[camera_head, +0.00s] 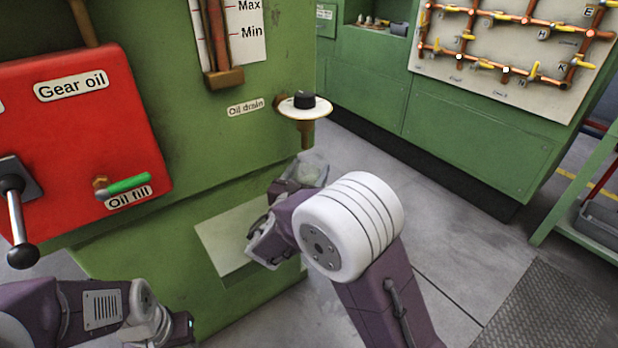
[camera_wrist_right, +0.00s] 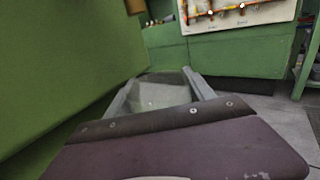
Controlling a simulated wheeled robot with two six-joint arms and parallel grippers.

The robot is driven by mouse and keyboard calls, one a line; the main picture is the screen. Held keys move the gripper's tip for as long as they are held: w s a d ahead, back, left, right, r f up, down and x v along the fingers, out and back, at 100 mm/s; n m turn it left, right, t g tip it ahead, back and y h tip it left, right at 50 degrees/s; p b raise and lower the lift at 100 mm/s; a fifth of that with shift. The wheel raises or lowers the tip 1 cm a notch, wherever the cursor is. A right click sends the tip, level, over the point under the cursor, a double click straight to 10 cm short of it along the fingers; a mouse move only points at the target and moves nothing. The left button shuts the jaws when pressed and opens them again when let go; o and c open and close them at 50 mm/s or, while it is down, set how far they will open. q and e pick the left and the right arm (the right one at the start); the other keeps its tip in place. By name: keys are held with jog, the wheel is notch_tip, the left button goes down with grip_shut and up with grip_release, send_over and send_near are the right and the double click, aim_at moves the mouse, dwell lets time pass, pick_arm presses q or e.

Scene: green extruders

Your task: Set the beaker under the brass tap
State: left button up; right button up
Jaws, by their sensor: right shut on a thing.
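The clear beaker (camera_head: 314,166) is held in my right gripper (camera_head: 299,178), just below the brass tap (camera_head: 307,132). In the head view the beaker's top sits a little under the tap's spout, with a small gap. In the right wrist view the beaker (camera_wrist_right: 160,94) lies between the two grey fingers of my right gripper (camera_wrist_right: 160,88). The tap has a black knob on a white disc, beside the "Oil drain" label (camera_head: 246,107). My left arm shows at the lower left of the head view; its fingers are not visible.
A pale plate (camera_head: 222,240) is on the green machine (camera_head: 200,140), below and left of the beaker. A red gear oil box (camera_head: 90,145) with a lever juts out at left. A pipe panel (camera_head: 510,50) is at the back right. Open floor lies right of my right arm.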

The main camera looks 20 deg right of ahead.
jog(key=shift+r, duration=0.1)
jog(key=o, duration=1.5)
jog(key=shift+s+a+r, duration=0.1)
jog(key=shift+s, duration=0.05)
jog(key=p+v, duration=0.3)
jog(key=v, duration=0.8)
jog(key=shift+a+p, duration=0.1)
jog(key=shift+p, duration=0.25)
jog(key=shift+s+a, duration=0.15)
jog(key=shift+s, duration=0.15)
